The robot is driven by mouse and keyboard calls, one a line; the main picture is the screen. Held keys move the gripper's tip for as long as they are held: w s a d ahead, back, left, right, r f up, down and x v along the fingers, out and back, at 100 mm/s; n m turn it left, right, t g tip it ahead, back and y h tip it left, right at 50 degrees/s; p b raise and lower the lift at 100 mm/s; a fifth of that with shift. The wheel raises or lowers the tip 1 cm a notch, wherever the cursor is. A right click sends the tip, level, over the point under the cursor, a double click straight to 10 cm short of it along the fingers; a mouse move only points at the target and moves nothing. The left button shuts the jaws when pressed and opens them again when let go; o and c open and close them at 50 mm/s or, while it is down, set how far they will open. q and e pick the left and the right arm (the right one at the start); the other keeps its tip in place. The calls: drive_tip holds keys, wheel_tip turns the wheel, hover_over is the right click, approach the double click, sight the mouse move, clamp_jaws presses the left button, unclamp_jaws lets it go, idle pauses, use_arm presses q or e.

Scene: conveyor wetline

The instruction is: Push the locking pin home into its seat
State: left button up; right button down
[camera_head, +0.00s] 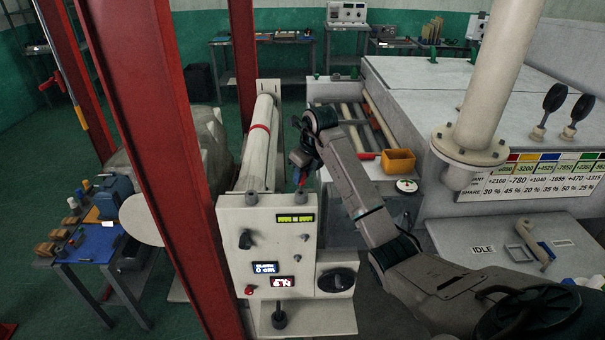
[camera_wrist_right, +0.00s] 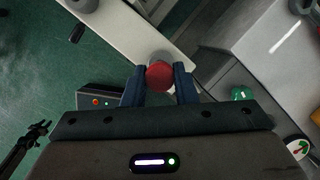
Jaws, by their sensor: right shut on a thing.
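The locking pin shows in the right wrist view as a round red end (camera_wrist_right: 159,76) with a grey part behind it. My right gripper (camera_wrist_right: 159,88) has its two dark blue fingers on either side of this red end and is shut on it. In the head view, my right gripper (camera_head: 301,172) points down at the top edge of the pale control box (camera_head: 237,225), beside the long white roller (camera_head: 257,145). A small red part shows between its fingers there. The pin's seat and the pin's far end are hidden. My left gripper does not show clearly in either view.
A red post (camera_head: 178,150) stands left of the control box. A blue-topped table (camera_head: 92,248) with small parts is farther left. A yellow bin (camera_head: 398,161) and a large white pipe (camera_head: 489,90) stand to the right. Green floor is open at far left.

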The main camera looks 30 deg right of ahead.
drive_tip(key=shift+f+b, duration=1.1)
drive_tip(key=shift+f, duration=0.65)
drive_tip(key=c, duration=1.1)
unclamp_jaws()
drive_tip(key=p+v, duration=0.1)
drive_tip(key=v, duration=0.8)
drive_tip(key=shift+r, duration=0.3)
drive_tip(key=shift+s+d+r+p, duration=0.1)
drive_tip(key=shift+s+r+p, duration=0.2)
drive_tip(key=shift+r+p, duration=0.35)
drive_tip(key=shift+f, duration=0.1)
